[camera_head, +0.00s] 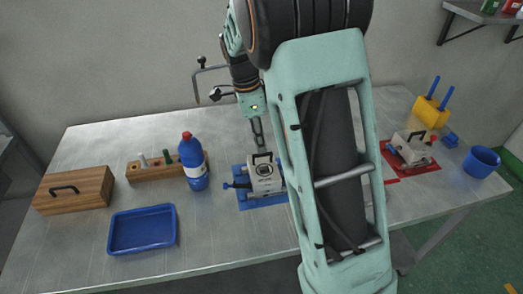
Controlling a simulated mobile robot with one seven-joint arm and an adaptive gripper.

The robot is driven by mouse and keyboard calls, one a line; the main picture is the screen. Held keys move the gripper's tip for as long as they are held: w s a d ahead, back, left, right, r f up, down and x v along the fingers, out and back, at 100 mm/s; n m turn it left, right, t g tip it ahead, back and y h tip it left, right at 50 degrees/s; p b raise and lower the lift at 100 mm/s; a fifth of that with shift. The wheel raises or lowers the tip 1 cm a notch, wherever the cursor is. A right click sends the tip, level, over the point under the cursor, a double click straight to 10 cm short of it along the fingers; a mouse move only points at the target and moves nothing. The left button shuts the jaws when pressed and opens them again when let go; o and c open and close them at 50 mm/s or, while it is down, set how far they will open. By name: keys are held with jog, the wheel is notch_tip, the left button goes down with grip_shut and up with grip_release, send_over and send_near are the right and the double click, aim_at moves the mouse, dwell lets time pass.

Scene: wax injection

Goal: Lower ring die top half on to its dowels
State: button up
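My gripper (259,142) points down just above the black handle. The fingers are small and seen nearly edge-on, so I cannot tell whether they are open or touch the handle. A second grey die (411,149) with a black handle sits on the red mat (404,166) at the right.
A blue bottle (194,172) stands by a wooden rack (150,173) left of the die. A blue tray (143,229) and wooden box (75,190) are further left. A blue cup (481,162) and yellow holder (429,112) are at right. My arm hides the table's middle right.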

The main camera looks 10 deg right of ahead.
jog(key=r, duration=0.4)
jog(key=a+r, duration=0.1)
jog(key=r, duration=0.1)
jog(key=shift+d, duration=0.1)
